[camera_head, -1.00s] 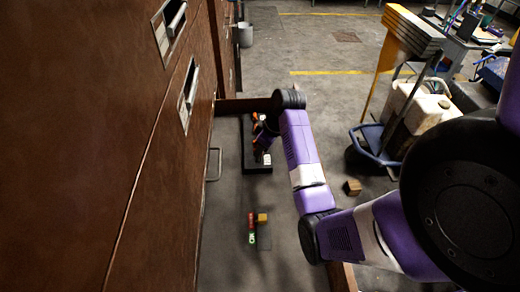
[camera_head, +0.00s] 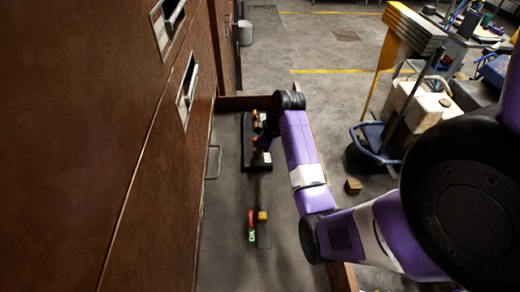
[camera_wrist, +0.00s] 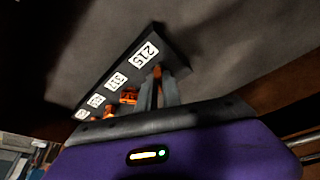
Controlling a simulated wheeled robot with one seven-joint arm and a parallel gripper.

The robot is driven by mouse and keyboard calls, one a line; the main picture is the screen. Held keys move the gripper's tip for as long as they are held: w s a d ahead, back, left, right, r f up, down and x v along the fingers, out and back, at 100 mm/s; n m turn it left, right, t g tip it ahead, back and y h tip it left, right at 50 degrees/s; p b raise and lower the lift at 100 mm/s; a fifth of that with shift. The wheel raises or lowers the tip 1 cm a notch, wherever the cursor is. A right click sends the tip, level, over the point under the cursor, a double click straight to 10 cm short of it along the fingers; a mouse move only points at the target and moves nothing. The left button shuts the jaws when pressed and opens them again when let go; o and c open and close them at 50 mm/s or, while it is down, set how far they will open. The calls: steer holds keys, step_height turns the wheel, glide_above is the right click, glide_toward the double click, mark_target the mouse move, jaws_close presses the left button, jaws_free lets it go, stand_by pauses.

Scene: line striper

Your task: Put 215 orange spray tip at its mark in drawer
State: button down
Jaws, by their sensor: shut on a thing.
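The open drawer (camera_head: 285,210) has a grey floor and brown walls. A black strip (camera_wrist: 125,62) with white number labels lies in it, seen also at the drawer's far end in the head view (camera_head: 247,160). The label reading 215 (camera_wrist: 146,53) is at the strip's near end in the wrist view. My gripper (camera_wrist: 158,82) is shut on the orange spray tip (camera_wrist: 157,71) close beside this label. The fingers hide most of the tip, and I cannot tell whether it touches the strip. Other orange tips (camera_wrist: 129,96) stand by the further labels.
A red block (camera_head: 252,217), a yellow block (camera_head: 262,216) and a green-marked piece (camera_head: 252,237) lie on the nearer drawer floor. The brown cabinet front (camera_head: 150,190) rises at left. A small wooden block (camera_head: 353,186) and a blue cart (camera_head: 372,140) are outside at right.

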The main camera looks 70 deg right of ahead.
steer(key=shift+f, duration=0.5)
steer(key=c, duration=1.5)
jaws_free()
steer(key=shift+o, duration=0.5)
steer(key=shift+o, duration=1.4)
steer(key=shift+r, duration=0.15)
steer(key=shift+p+v, duration=0.8)
steer(key=shift+v, duration=2.55)
steer(key=shift+a, duration=0.15)
